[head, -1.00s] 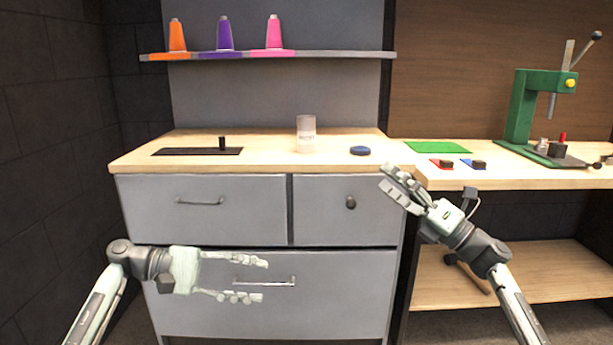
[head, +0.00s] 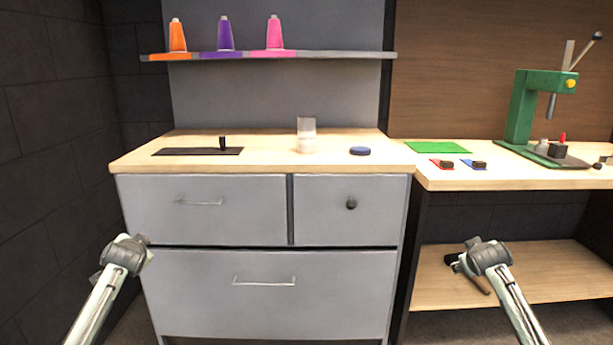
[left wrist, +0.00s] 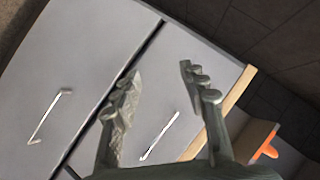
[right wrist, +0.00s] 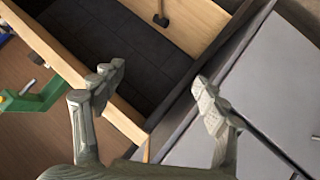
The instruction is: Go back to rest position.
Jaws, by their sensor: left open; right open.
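My left gripper (left wrist: 160,85) is open and empty in the left wrist view, with the grey drawer fronts of the cabinet behind its fingers. My right gripper (right wrist: 158,85) is open and empty in the right wrist view, with the cabinet's side and the wooden bench beyond it. In the head view both arms show only as links at the lower left and lower right. Neither gripper's fingers show there.
The grey cabinet (head: 343,270) has shut drawers. On its top are a clear cup (head: 306,136), a blue disc (head: 359,151) and a black mat (head: 180,151). A bench (head: 520,178) at right carries a green press (head: 521,105). Coloured cones stand on a shelf (head: 340,54).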

